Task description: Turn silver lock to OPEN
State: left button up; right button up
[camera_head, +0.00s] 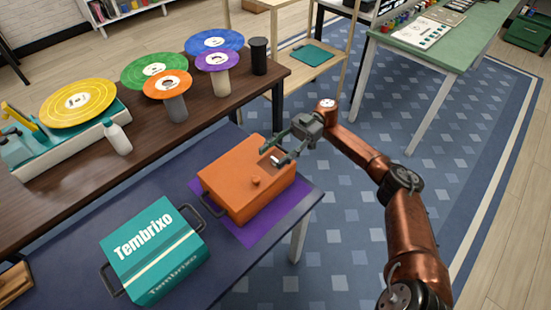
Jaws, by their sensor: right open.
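A small silver piece, apparently the lock (274,161), shows at the box's right end beside a dark patch. Its turn position and any OPEN marking are too small to read. My right gripper (277,150) reaches in from the right, its fingers open and pointing left over that end of the box. The silver piece lies close to the lower finger; I cannot tell whether they touch. My left gripper is out of view.
A teal Tembrixo case (153,250) stands left of the orange box on the dark blue table (60,235). Behind is a brown table (190,131) with coloured discs, a white bottle (117,138) and a black cylinder (259,56). Open floor lies to the right.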

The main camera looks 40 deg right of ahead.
aim_at(275, 159)
notch_tip(275, 159, up, 7)
jog(key=shift+r, duration=0.1)
dwell(0.7)
